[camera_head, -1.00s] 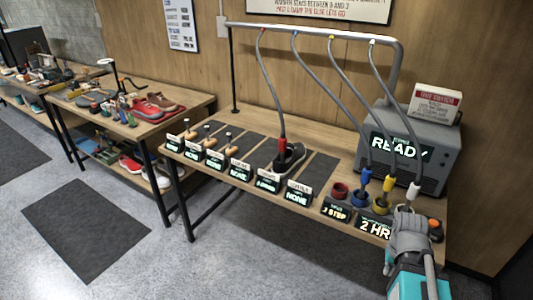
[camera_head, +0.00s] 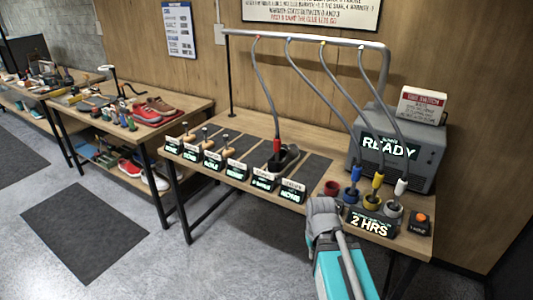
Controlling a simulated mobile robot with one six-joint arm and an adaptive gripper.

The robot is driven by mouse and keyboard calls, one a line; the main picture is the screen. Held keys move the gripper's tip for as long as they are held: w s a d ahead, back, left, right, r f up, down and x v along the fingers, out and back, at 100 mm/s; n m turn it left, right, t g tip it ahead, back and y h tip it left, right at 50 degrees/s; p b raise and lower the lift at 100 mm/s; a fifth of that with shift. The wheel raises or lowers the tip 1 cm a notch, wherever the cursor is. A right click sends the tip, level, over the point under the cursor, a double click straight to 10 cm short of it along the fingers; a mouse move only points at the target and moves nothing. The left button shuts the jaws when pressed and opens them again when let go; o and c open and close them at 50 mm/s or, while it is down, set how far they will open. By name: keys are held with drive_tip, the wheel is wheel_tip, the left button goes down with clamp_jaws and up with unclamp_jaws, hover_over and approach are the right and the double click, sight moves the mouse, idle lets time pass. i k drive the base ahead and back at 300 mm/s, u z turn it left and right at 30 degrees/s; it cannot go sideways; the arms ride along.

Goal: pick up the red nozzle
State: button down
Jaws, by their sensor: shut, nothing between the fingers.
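The red nozzle (camera_head: 277,146) hangs at the end of a grey hose and stands upright in the opening of a dark shoe (camera_head: 288,160) on the workbench. My gripper (camera_head: 321,204) is at the front edge of the bench, right of and nearer than the nozzle, and apart from it. The gripper is shut and empty; its fingertips are small in this view. The red holder ring (camera_head: 332,188) stands empty just behind my gripper.
Blue (camera_head: 354,174), yellow (camera_head: 377,182) and white (camera_head: 400,187) nozzles stand in holders to the right. A grey machine (camera_head: 410,160) reading READY is behind them. Label signs (camera_head: 264,182) line the bench's front edge. Hoses hang from an overhead rail (camera_head: 300,37).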

sight(276, 141)
drive_tip(key=u, duration=0.1)
drive_tip(key=k, duration=1.35)
drive_tip(key=z, duration=0.5)
drive_tip(key=i, duration=0.95)
drive_tip(key=z, duration=0.4)
drive_tip(key=i, duration=1)
drive_tip(key=u, duration=0.45)
